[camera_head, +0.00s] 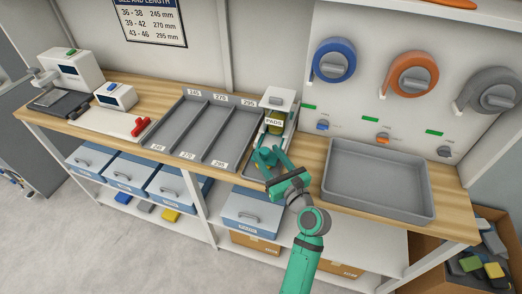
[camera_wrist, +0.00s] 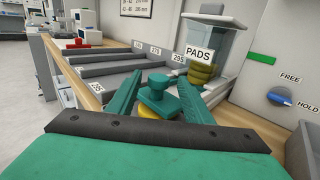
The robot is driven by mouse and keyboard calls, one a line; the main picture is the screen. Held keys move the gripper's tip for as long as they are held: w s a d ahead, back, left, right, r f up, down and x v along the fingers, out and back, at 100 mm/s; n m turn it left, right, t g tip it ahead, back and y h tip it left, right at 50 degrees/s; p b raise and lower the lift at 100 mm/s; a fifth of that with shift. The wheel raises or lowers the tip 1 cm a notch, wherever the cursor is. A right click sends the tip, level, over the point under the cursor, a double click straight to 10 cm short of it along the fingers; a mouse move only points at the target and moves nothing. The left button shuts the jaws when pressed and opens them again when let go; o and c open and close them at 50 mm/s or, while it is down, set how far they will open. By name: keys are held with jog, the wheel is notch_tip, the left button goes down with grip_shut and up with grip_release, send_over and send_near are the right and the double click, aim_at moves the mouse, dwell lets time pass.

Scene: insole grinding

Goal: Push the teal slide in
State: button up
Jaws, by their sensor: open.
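The teal slide (camera_head: 264,155) sits at the front of the pad dispenser (camera_head: 278,103), which has a "PADS" label. In the wrist view the slide's knob (camera_wrist: 157,88) stands upright between my two fingers, with a gap visible on each side. A yellow pad (camera_wrist: 154,112) shows partly at the near side of the slide. My gripper (camera_wrist: 160,78) is open and holds nothing; in the head view my gripper (camera_head: 270,168) is just in front of the slide and partly covers it. Olive-yellow pads (camera_wrist: 202,74) are stacked in the dispenser's clear hopper.
A grey tray with size-marked lanes (camera_head: 196,128) lies left of the dispenser. An empty grey bin (camera_head: 378,183) stands to the right on the wooden bench (camera_head: 312,160). A wall panel (camera_head: 350,110) with knobs and tape rolls rises behind the bin.

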jog(key=shift+x, duration=1.5)
